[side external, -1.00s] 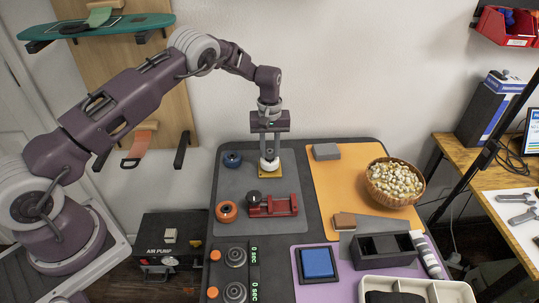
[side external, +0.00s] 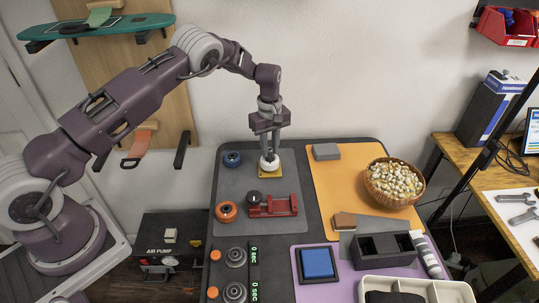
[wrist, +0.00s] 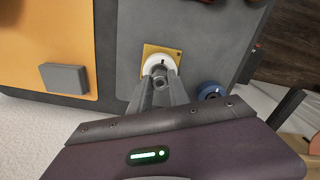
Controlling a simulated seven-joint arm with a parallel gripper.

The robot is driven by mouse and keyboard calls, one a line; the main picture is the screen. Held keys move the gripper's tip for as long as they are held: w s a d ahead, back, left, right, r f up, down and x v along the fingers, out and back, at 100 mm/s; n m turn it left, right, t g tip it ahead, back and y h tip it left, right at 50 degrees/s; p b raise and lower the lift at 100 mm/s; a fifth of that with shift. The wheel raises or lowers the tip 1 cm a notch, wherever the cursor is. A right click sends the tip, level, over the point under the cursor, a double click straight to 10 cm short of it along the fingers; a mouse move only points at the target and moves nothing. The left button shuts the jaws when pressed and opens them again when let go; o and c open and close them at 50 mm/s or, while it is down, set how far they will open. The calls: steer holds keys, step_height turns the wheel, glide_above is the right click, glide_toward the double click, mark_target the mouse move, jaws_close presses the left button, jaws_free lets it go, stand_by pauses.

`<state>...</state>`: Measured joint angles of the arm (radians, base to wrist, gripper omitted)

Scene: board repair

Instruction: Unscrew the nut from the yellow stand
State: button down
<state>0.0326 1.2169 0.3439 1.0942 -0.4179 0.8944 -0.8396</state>
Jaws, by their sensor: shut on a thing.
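The yellow stand (side external: 271,175) is a small flat square base on the grey mat near the back of the table. It also shows in the wrist view (wrist: 176,52). A white wheel (side external: 268,165) sits on it, and it appears in the wrist view too (wrist: 150,64). A small grey nut (wrist: 159,71) is at the middle of the wheel. My gripper (side external: 270,154) points straight down over the stand. Its fingers are closed around the nut, just above the wheel. The fingertips partly hide the nut and the wheel, and the nut's thread is not visible.
A blue wheel (side external: 232,159) stands left of the stand. An orange wheel (side external: 226,211) and a red vise-like fixture (side external: 274,206) are in front of it. A grey block (side external: 326,151) lies to the right on the orange mat. A bowl (side external: 394,182) is farther right.

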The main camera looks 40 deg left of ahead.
mark_target(270, 154)
steer(key=shift+r, duration=2.2)
steer(key=s+d+n, duration=0.2)
steer(key=s+n, duration=0.4)
steer(key=s, duration=0.3)
steer(key=f, duration=1)
steer(key=shift+s+d+f, duration=0.25)
steer(key=shift+f, duration=0.05)
steer(key=shift+f, duration=0.15)
steer(key=c, duration=1.2)
jaws_free()
steer(key=shift+c, duration=0.2)
